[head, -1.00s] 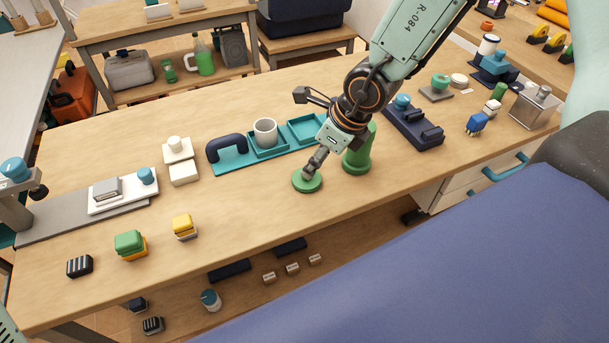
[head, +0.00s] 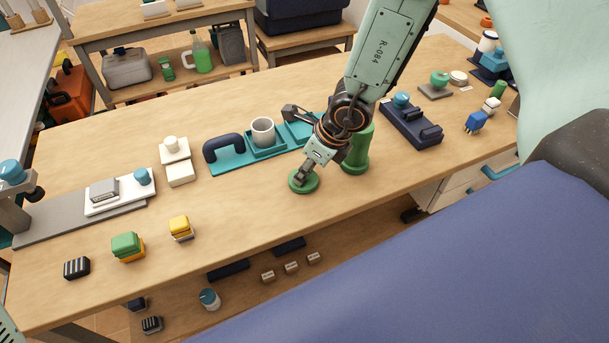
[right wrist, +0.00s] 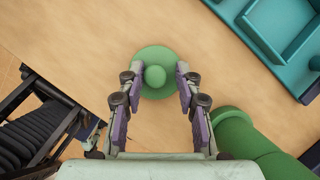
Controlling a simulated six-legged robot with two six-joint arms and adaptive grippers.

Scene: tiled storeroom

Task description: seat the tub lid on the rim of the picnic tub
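The tub lid, a green disc with a round knob (head: 302,184), lies flat on the table in the head view. It also shows in the right wrist view (right wrist: 155,58). The picnic tub, a green cylinder (head: 358,155), stands upright just right of the lid, partly behind my right arm; its top is hidden. The right wrist view shows its side (right wrist: 240,135). My right gripper (head: 306,177) is over the lid. In the right wrist view its fingers (right wrist: 155,74) are open on both sides of the knob, with a gap on each side. My left gripper is not in view.
A teal tray (head: 228,167) with a grey cup (head: 263,131) lies behind the lid. A dark blue rack (head: 412,127) is right of the tub. Stacked green and yellow blocks (head: 127,246) stand front left. The table in front of the lid is clear.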

